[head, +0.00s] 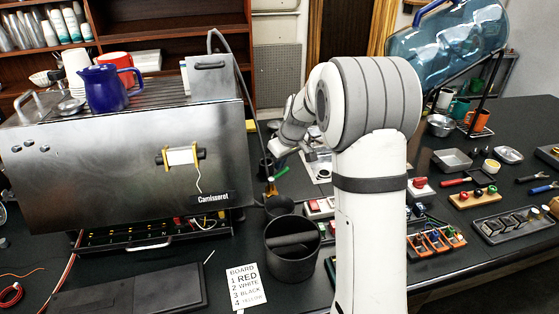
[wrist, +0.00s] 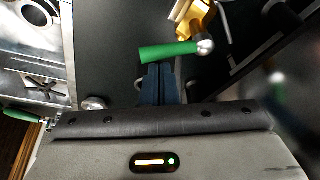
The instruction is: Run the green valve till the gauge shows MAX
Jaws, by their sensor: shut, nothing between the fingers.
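A green lever handle (wrist: 168,51) with a silver ball end lies across the upper middle of the wrist view, next to a brass fitting (wrist: 196,15). My gripper (wrist: 158,70) is shut and empty. Its dark fingertips are just below the handle in the wrist view; I cannot tell whether they touch it. In the head view a small green handle (head: 282,173) shows right of the brewer, close to my gripper, which is small and partly hidden by my arm. No gauge reading can be made out in either view.
The steel brewer (head: 125,150) fills the left of the head view. A black bin (head: 292,263) and a board card (head: 246,288) are in front. A tilted blue water bottle (head: 448,45) stands at the back right. A metal tray (wrist: 40,55) borders the wrist view's left.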

